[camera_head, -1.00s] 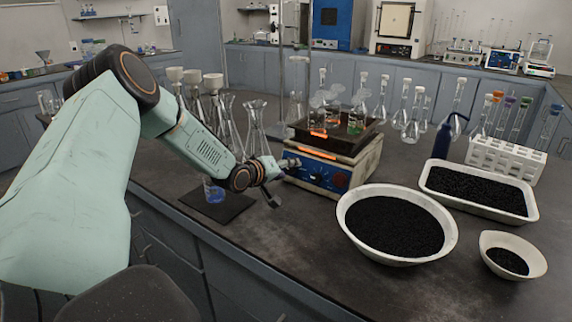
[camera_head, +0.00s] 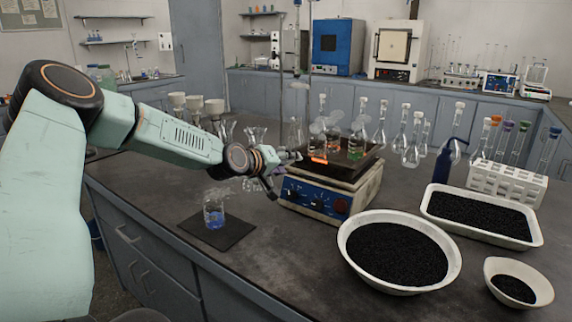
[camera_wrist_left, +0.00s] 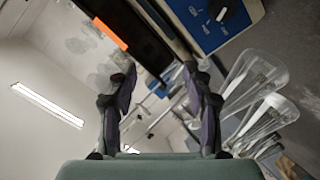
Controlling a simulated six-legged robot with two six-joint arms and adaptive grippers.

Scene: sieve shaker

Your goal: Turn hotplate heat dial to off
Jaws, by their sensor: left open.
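The hotplate (camera_head: 325,203) stands on the dark bench with a blue front panel and several knobs. My left gripper (camera_head: 281,173) is open and empty at the hotplate's upper left front corner; contact cannot be told. In the left wrist view, its two fingers (camera_wrist_left: 162,85) are spread. The blue panel (camera_wrist_left: 208,32) with a dial (camera_wrist_left: 221,13) lies at upper right, outside the fingers. My right gripper is out of view.
Several flasks with liquid (camera_head: 330,145) stand on the hotplate. A beaker (camera_head: 213,214) sits on a dark mat left of it. A wide white bowl (camera_head: 352,262) of black grains is close to its front right. Glassware stands behind my left arm.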

